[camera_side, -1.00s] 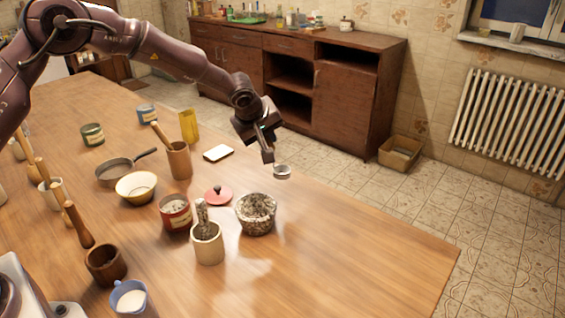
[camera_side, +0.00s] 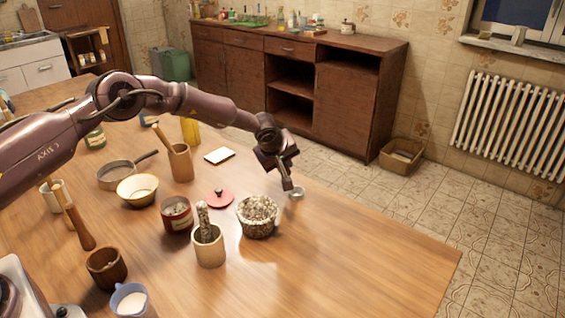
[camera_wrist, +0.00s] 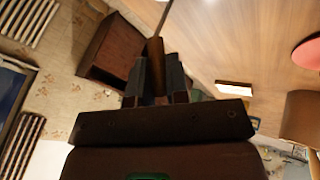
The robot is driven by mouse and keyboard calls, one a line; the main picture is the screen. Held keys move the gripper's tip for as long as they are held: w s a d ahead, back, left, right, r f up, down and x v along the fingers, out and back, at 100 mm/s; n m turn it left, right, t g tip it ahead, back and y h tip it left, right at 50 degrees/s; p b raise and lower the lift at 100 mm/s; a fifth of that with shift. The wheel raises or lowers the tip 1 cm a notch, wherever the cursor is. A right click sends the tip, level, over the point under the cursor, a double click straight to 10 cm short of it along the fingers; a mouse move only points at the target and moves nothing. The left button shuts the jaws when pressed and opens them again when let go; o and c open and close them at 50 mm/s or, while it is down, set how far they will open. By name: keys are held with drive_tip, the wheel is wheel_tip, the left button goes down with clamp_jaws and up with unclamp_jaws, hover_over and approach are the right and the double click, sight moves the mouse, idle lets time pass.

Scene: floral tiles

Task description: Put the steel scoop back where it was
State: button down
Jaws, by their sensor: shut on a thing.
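The steel scoop (camera_side: 297,193) shows as a small pale metal bowl at the end of my gripper (camera_side: 287,184) in the side view, low near the table's far edge. I cannot tell whether it touches the table. In the wrist view my gripper (camera_wrist: 153,82) is shut on the scoop's brown handle (camera_wrist: 155,52). A thin metal stem runs up from it and out of the picture, so the bowl is hidden there.
A speckled stone bowl (camera_side: 257,220) with grainy contents stands just left of the scoop. Near it are a red lid (camera_side: 219,198), a red tin (camera_side: 177,214), a cream pot with a pestle (camera_side: 209,250) and a white pad (camera_side: 219,156). The table's right part (camera_side: 370,250) is clear.

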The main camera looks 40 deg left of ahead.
drive_tip(key=shift+f, duration=0.1)
drive_tip(key=c, duration=1.1)
unclamp_jaws()
drive_tip(key=shift+r, duration=0.2)
drive_tip(key=v, duration=1.2)
